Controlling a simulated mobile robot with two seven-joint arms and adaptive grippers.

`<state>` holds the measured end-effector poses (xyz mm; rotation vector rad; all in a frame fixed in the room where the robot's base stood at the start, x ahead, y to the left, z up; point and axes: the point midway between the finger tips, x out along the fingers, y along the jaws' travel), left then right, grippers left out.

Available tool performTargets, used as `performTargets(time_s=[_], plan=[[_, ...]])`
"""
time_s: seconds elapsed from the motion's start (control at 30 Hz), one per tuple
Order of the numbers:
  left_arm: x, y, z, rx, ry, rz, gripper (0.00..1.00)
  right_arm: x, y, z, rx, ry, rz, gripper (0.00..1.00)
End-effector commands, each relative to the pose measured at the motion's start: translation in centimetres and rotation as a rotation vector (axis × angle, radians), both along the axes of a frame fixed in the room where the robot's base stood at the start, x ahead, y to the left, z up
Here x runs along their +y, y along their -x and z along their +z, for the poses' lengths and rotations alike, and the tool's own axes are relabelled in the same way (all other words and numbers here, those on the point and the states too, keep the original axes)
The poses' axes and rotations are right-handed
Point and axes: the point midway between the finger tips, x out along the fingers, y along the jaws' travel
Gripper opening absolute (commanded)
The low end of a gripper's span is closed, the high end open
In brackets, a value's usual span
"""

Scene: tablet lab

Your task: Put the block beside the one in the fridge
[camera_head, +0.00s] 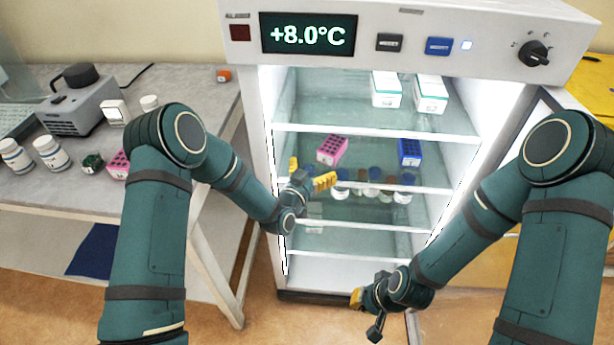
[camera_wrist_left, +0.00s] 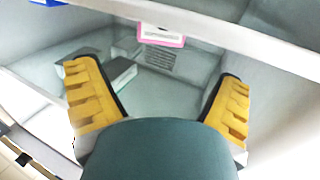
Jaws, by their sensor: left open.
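A pink block with dark holes (camera_head: 332,150) stands on a middle shelf of the open fridge (camera_head: 355,255). A blue block (camera_head: 409,152) stands to its right on the same shelf, with a clear gap between them. Another pink block (camera_head: 118,164) is on the left table, partly hidden by my left arm. My left gripper (camera_head: 310,173) is open and empty at the fridge, just below and in front of the pink block. The left wrist view shows its spread yellow fingers (camera_wrist_left: 158,98), with the pink block (camera_wrist_left: 162,36) beyond them. My right gripper (camera_head: 366,308) is low in front of the fridge; its jaws are unclear.
Two white-and-green boxes (camera_head: 386,90) stand on the upper shelf. Several small bottles (camera_head: 402,192) are on the shelf below the blocks, near my left gripper. The left table (camera_head: 45,185) holds a grey device (camera_head: 82,108) and white jars (camera_head: 50,152). Shelf edges border the space.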

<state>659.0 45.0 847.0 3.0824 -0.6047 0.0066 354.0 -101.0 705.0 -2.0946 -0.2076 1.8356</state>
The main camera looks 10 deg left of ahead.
Motion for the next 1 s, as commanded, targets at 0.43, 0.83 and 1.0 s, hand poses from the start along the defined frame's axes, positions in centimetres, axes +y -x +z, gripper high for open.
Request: performTargets(time_s=[0.43, 0.83, 1.0], plan=[[1.9, 4.6, -0.1, 0.000, 0.000, -0.001, 0.93, 0.0, 0.1, 0.5, 0.003, 0.000, 0.001, 0.00], [3.7, 12.8, -9.0, 0.645, 0.010, 0.029, 0.93, 0.0, 0.1, 0.5, 0.003, 0.000, 0.001, 0.00], [4.9, 22.2, -12.8, 1.110, 0.053, 0.088, 0.93, 0.0, 0.1, 0.5, 0.003, 0.000, 0.001, 0.00]])
